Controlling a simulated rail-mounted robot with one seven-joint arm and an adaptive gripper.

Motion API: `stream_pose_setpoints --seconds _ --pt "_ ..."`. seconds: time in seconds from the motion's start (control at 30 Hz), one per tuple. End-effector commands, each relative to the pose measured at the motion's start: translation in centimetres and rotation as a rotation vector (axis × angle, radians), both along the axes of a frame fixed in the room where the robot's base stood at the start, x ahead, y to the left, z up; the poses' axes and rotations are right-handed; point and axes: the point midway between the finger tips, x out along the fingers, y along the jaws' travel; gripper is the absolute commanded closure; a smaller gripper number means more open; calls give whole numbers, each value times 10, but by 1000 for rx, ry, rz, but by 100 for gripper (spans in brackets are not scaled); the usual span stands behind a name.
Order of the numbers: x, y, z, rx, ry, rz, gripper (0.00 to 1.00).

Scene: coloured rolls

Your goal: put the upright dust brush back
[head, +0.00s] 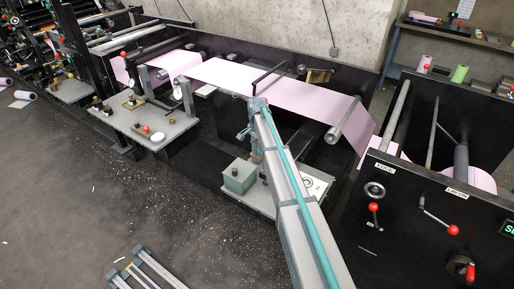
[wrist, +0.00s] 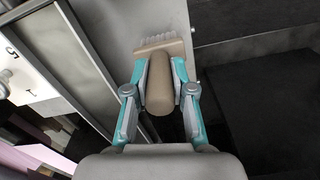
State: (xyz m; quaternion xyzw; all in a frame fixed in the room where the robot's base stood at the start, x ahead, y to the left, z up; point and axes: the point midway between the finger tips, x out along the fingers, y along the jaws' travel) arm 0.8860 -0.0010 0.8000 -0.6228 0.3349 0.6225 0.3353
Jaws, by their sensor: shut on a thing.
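The dust brush (wrist: 160,97) has a tan handle and a wider head with pale bristles at its far end, in the wrist view. My gripper (wrist: 162,68) is shut on the handle, one teal-and-grey finger on each side. The bristle head points away from my palm, over a light grey surface (wrist: 150,14); I cannot tell whether it touches. In the head view my arm reaches over a small grey side table (head: 262,207), with my gripper (head: 256,152) low behind the green box. The brush is too small or hidden to make out there.
The green box (head: 240,177) and a round white dial (head: 314,186) are on the side table. A pink web (head: 250,80) runs across the dark machine behind. Another grey table (head: 150,125) with small parts stands left. The floor at left front is mostly free.

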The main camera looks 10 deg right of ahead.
Motion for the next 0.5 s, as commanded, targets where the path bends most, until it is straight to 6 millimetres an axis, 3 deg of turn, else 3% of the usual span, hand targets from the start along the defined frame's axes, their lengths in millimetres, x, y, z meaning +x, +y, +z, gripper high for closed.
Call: stream_pose_setpoints --seconds 0.5 --pt "0 0 -7 0 0 0 100"
